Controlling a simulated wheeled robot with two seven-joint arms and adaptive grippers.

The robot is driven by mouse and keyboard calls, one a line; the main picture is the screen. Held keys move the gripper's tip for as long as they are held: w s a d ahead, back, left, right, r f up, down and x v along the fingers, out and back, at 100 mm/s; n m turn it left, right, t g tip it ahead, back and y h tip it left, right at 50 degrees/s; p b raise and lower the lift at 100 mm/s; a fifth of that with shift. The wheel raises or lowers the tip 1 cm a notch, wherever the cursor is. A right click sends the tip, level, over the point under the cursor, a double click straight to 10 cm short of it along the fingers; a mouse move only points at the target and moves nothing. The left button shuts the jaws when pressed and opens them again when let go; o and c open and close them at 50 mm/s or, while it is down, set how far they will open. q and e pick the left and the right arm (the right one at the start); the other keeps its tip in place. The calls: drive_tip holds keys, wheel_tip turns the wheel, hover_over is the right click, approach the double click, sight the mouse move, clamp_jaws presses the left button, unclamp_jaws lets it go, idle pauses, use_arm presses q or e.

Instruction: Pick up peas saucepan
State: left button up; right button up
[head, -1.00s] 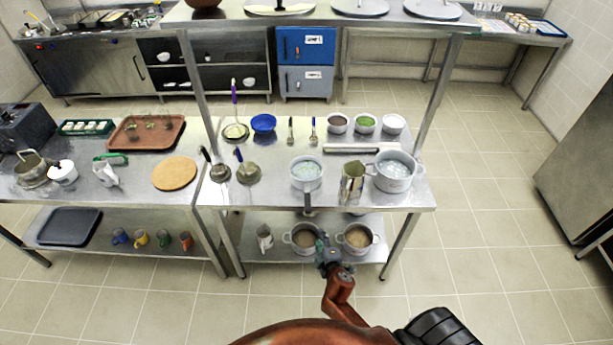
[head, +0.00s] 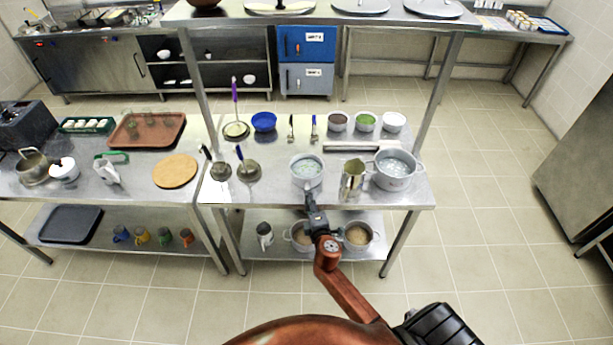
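A light grey saucepan (head: 307,182) with pale, greenish contents stands near the front edge of the middle steel table. Its dark handle points toward me, over the table edge. My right gripper (head: 311,204) is at this handle, its fingers pointing away from me toward the pan. The gripper overlaps and hides most of the handle. Whether its fingers are closed on the handle is too small to tell. The pan sits level on the table. My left gripper is out of view.
A metal pitcher (head: 352,175) and a large two-handled pot (head: 394,184) stand right of the saucepan. Two ladles lie to its left. Small bowls, one with green contents (head: 365,119), stand behind. Pots (head: 357,247) sit on the lower shelf; an overhead shelf (head: 320,20) spans the table.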

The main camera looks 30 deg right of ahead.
clamp_jaws()
idle(0.4)
idle(0.5)
drive_tip(key=shift+w+r, duration=0.1)
drive_tip(key=shift+r, duration=0.1)
